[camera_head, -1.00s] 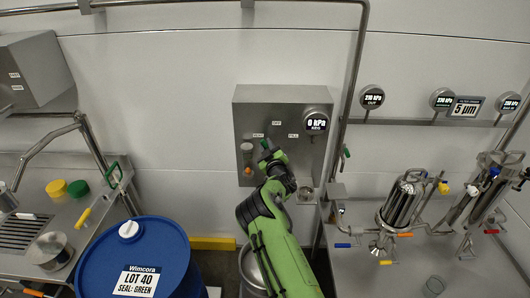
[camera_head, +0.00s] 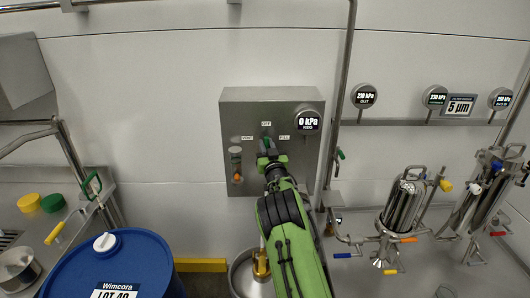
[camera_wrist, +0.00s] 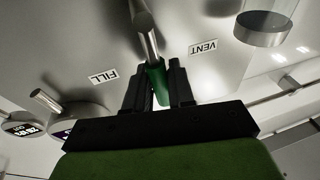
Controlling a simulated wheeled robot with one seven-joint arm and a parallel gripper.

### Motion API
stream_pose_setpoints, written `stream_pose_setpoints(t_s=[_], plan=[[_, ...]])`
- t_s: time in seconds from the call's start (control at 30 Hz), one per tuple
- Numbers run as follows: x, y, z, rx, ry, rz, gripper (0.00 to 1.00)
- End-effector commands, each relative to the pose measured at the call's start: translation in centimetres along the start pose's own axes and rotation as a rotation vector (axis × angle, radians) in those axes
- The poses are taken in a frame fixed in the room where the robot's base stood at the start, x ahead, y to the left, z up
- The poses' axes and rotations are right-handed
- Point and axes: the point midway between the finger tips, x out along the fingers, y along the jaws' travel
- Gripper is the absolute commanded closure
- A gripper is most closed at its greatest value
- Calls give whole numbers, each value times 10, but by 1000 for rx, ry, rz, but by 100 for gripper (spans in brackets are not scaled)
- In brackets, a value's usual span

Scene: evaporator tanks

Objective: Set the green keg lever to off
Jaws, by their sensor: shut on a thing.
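The keg control box (camera_head: 226,118) is a grey panel on the wall, with VENT (camera_head: 247,138) at left, OFF (camera_head: 265,124) at top and FILL (camera_head: 284,137) at right. The green lever (camera_head: 267,141) points up at OFF. My gripper (camera_head: 268,153) reaches the panel from below. In the wrist view my gripper is shut on the lever's green grip (camera_wrist: 160,84), one finger on each side. The lever's metal shaft (camera_wrist: 148,38) runs between the FILL (camera_wrist: 103,76) and VENT (camera_wrist: 203,47) labels. My gripper hides the lever's lower part in the head view.
A KEG gauge (camera_head: 308,121) on the panel reads 0 kPa. A sight tube with an orange part (camera_head: 237,177) is at the panel's left. A metal keg (camera_head: 240,274) stands below, beside my arm. A blue drum (camera_head: 120,262) is at lower left, steel filters (camera_head: 402,205) at right.

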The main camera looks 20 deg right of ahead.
Motion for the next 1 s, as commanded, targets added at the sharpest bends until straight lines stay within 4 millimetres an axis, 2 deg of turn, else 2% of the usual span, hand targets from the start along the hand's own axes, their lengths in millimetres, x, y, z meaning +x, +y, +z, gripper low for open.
stream_pose_setpoints(t_s=[0.4, 0.43, 0.53, 0.57, 0.87, 1.0], plan=[[-1, 0, 2, 10, -7, 2, 100], [-1, 0, 3, 10, -7, 2, 74], [0, 0, 2, 9, -5, 2, 58], [0, 0, 2, 9, -5, 2, 56], [-2, 0, 1, 8, -4, 2, 56], [-19, 0, 1, 9, -5, 2, 56]])
